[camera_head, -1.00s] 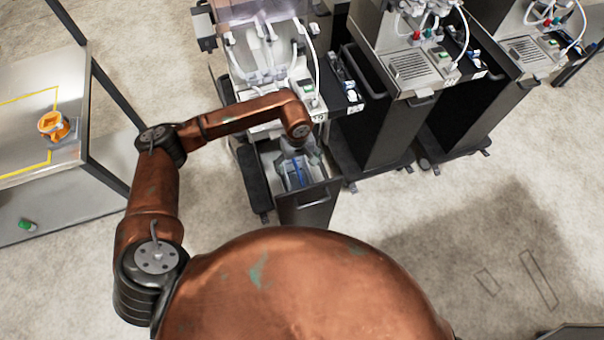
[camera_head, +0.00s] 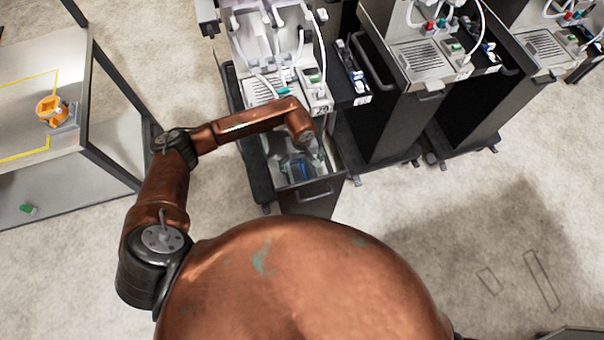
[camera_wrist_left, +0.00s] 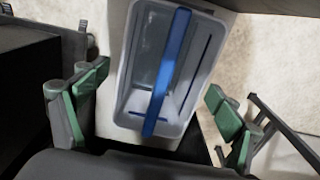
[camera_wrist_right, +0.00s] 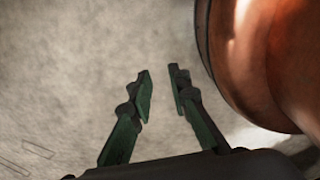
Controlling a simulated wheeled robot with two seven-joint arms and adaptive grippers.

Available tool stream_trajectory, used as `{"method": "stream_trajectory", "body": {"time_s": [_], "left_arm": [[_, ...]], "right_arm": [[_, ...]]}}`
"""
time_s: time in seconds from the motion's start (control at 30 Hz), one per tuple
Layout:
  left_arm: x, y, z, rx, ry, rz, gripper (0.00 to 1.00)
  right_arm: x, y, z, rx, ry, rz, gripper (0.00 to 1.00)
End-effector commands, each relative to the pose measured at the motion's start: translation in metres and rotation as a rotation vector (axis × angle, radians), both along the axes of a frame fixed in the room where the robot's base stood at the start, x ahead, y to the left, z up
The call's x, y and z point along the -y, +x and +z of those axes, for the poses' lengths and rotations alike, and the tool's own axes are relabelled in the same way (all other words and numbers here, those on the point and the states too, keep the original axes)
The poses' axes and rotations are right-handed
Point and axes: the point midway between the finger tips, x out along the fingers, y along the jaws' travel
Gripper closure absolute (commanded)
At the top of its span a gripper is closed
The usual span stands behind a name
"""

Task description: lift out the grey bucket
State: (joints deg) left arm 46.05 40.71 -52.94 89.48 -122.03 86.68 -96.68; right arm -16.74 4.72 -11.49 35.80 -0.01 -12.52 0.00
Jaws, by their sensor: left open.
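The grey bucket (camera_head: 290,174) sits in the pulled-out drawer (camera_head: 312,194) under the nearest dispenser, partly hidden by my left gripper in the head view. In the left wrist view the bucket (camera_wrist_left: 205,75) has a pale grey rim, and its blue handle (camera_wrist_left: 167,75) stands across the opening. My left gripper (camera_wrist_left: 157,92) is open, with green-padded fingers on either side of the bucket in the picture; no contact shows. It is above the drawer in the head view (camera_head: 307,152). My right gripper (camera_wrist_right: 162,82) is empty and partly open over bare floor, far from the bucket.
The dispenser (camera_head: 275,85) with white tubes stands right behind the drawer. More dispensers (camera_head: 430,60) stand to the right. A shelf table (camera_head: 70,140) at the left holds an orange object (camera_head: 52,110). The floor in front right is clear.

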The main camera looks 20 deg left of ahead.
Motion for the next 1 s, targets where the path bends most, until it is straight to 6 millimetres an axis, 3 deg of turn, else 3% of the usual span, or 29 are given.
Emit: {"method": "stream_trajectory", "body": {"time_s": [0.07,0.47,1.0], "left_arm": [[0.0,0.0,0.001,0.0,0.0,0.0,0.13],[0.0,0.0,0.001,0.0,0.0,0.0,0.4],[0.0,0.0,0.001,-0.001,0.001,0.0,0.77]], "right_arm": [[0.0,0.0,0.0,0.0,0.0,0.0,0.83],[0.001,-0.014,0.0,-0.018,-0.001,-0.004,0.83],[-0.004,-0.011,0.0,-0.014,0.003,-0.005,0.83]]}}
